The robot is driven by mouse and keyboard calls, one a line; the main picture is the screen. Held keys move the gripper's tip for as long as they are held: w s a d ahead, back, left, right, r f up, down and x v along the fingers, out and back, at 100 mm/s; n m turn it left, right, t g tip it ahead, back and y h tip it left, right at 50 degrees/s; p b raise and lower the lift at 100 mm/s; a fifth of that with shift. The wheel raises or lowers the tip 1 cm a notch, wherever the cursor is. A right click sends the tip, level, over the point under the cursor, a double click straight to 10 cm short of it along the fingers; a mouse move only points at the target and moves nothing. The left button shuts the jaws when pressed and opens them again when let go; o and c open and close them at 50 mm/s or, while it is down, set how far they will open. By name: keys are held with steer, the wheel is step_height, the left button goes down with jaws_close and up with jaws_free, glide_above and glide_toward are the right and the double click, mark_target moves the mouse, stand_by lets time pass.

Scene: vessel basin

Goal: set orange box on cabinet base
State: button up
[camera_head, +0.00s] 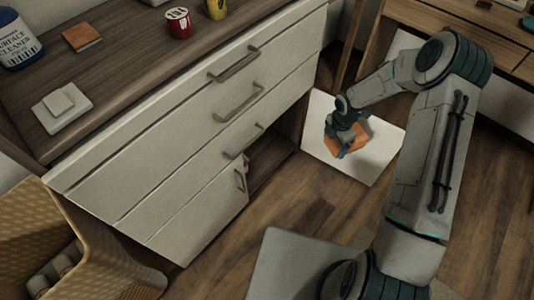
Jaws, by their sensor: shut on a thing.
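My gripper (344,142) is shut on the orange box (333,145), right of the cabinet. The gripper partly hides the box. The box is seen against a white panel (382,160); I cannot tell its exact height or its distance from the panel. The cabinet (185,110) has white drawer fronts and a dark wood top. Its lower right compartment is open, and part of the dark cabinet base (268,172) shows there. The inside is mostly in shadow.
The white panel looks like an open door. A wicker basket (75,245) stands at lower left. Wooden floor (300,205) is clear before the opening. A desk (410,15) stands at upper right.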

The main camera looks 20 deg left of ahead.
steer(key=w+a+f+n+b, duration=0.1)
steer(key=a+f+n+b, duration=0.45)
steer(key=f, duration=0.35)
steer(key=w+a+f+n+b, duration=0.1)
steer(key=a+f+n+b, duration=0.45)
steer(key=f, duration=0.25)
steer(key=n+b, duration=0.8)
glide_above(268, 159)
step_height(268, 159, down, 8)
steer(key=shift+d+f+b, duration=0.15)
steer(key=shift+f+b, duration=0.3)
steer(key=shift+f, duration=3)
steer(key=shift+a+f, duration=0.2)
steer(key=shift+f, duration=0.4)
steer(key=o, duration=1.1)
